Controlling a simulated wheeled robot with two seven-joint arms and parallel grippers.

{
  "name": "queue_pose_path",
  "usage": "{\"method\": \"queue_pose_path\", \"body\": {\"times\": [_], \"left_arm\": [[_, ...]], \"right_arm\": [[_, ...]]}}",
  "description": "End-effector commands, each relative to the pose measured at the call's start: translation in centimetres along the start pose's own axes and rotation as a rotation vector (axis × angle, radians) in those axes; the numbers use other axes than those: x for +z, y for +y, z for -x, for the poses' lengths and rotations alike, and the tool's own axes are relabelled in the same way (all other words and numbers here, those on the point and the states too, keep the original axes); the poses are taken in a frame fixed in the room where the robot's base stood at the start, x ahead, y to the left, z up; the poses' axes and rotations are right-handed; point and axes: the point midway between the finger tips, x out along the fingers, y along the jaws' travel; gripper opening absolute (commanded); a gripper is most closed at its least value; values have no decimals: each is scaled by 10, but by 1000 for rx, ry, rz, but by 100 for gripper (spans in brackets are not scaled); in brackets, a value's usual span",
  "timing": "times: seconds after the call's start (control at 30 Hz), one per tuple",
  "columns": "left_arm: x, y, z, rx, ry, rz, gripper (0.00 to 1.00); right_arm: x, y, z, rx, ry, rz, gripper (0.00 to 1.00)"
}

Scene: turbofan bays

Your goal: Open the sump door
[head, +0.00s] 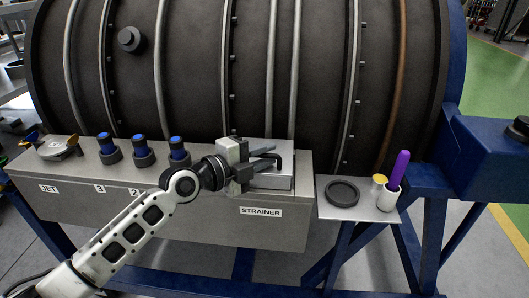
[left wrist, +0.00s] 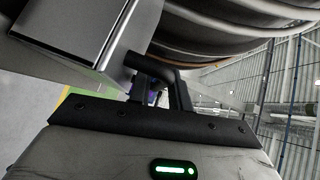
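The sump door (head: 272,179) is a light grey metal lid on the right end of the grey bench box, above the label STRAINER. It looks shut. A black bent handle (head: 279,161) stands up from it. My left gripper (head: 265,157) is at this handle, with its two fingers apart, one above the other, pointing right. In the left wrist view the handle (left wrist: 152,64) shows close in front of the gripper, and the grey door (left wrist: 85,30) is at upper left. Whether the fingers touch the handle is hidden. My right gripper is not in view.
Several blue-topped plugs (head: 142,152) stand on the box left of my gripper. A small shelf at right holds a black ring (head: 342,192), a yellow-topped item (head: 379,180) and a white cup (head: 388,198) with a purple stick. The dark engine casing (head: 270,70) rises close behind.

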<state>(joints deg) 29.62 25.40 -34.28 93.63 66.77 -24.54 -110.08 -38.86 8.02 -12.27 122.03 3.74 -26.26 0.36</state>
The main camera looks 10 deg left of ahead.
Motion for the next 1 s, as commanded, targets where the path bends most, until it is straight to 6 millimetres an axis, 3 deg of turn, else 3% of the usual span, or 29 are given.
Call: {"method": "queue_pose_path", "body": {"times": [0.27, 0.37, 0.67, 1.0], "left_arm": [[0, 0, -2, 0, 1, 1, 20], [0, 0, -2, 0, 1, 1, 0], [0, -3, -2, 10, 0, 11, 0], [8, -31, -10, 126, -6, 125, 0]], "right_arm": [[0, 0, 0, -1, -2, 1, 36], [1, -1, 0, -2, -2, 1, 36], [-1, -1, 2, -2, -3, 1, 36], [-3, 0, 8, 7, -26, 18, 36]]}}
